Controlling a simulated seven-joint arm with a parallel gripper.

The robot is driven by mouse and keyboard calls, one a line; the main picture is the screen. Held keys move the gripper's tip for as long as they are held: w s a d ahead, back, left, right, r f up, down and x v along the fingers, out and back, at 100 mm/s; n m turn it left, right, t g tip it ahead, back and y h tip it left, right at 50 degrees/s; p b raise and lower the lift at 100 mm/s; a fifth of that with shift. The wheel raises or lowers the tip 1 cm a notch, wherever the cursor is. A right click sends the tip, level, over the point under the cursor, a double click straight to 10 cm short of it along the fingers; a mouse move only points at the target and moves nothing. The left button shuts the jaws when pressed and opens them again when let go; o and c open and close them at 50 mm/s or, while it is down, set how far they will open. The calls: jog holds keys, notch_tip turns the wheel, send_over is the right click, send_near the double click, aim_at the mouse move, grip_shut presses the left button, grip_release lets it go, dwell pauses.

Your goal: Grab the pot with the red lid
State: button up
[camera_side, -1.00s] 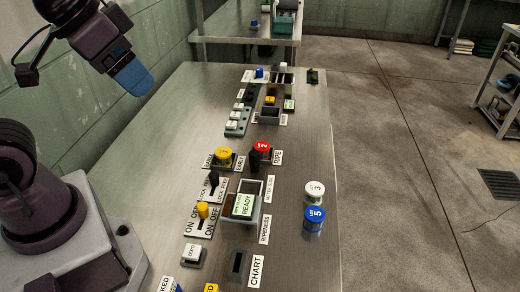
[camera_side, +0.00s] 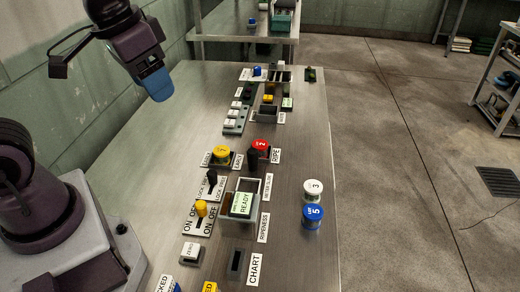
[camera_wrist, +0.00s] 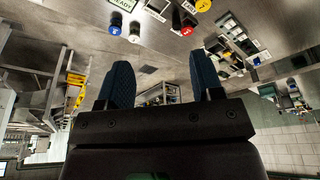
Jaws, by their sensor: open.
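The pot with the red lid (camera_side: 261,146), marked 2, stands at the RIPE label, behind a black knob that partly covers it. In the wrist view the red lid (camera_wrist: 186,31) shows near the top edge, above and right of the gap between my fingers. My gripper (camera_side: 157,87) is open and empty, high over the left side of the table and well apart from the pot. Its two dark blue fingers (camera_wrist: 162,72) stand apart in the wrist view.
A pot with a yellow lid (camera_side: 221,153) stands just left of the red one. A white-lidded pot (camera_side: 314,187) and a blue-lidded pot (camera_side: 313,213) stand near the right edge. Switches and a READY display box (camera_side: 240,205) lie in front. The left table surface (camera_side: 165,130) is clear.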

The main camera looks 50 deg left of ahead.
jog(key=w+a+f+n+g, duration=0.3)
jog(key=w+f+n, duration=0.35)
jog(key=w, duration=0.65)
jog(key=n, duration=1.2)
send_over(260, 144)
notch_tip(260, 144, down, 12)
notch_tip(260, 144, down, 12)
jog(key=shift+d+f, duration=0.1)
jog(key=c, duration=0.7)
jog(key=shift+o, duration=0.2)
